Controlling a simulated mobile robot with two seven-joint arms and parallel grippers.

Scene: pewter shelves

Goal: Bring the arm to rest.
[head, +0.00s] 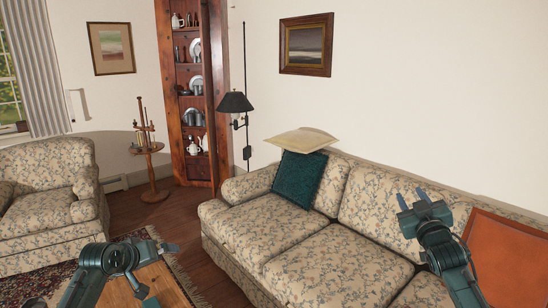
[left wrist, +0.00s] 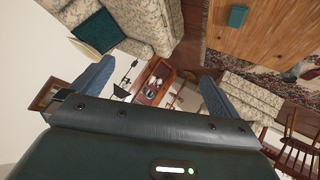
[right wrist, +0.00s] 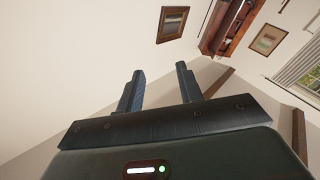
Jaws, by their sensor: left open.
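My right gripper (head: 412,196) is raised in front of the floral sofa in the head view. Its two fingers stand apart with nothing between them, as the right wrist view (right wrist: 158,82) also shows. My left gripper (head: 156,268) is low at the bottom of the head view, over the wooden table (head: 170,278). In the left wrist view (left wrist: 155,90) its fingers are wide apart and empty. Both arms are held out from the bottom of the head view.
A floral armchair (head: 45,200), lamp (head: 235,102) and wooden shelf cabinet (head: 165,60) stand farther back. Some floor between is bare.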

